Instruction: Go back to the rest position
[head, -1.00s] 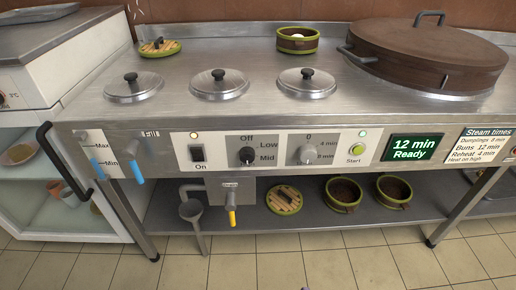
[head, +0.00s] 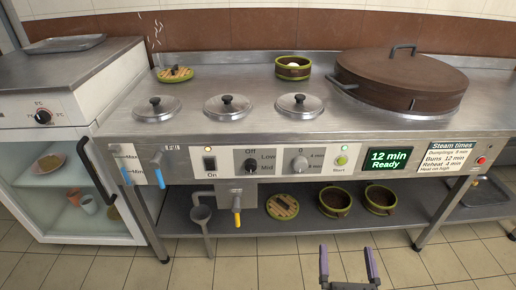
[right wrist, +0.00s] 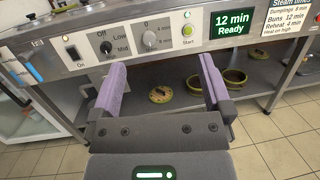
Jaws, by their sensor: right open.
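My right gripper (head: 348,264) shows at the bottom of the head view, in front of the steel steamer counter (head: 300,214) and apart from it. In the right wrist view its two purple fingers (right wrist: 160,88) are spread wide with nothing between them. My left gripper is in neither view.
The counter carries pot lids (head: 227,106), a green-rimmed steamer basket (head: 293,68) and a large brown lid (head: 402,80). The display (head: 388,159) reads "12 min Ready". Baskets (head: 334,201) stand on the lower shelf. A glass-fronted fridge (head: 72,190) is at left. Tiled floor in front is clear.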

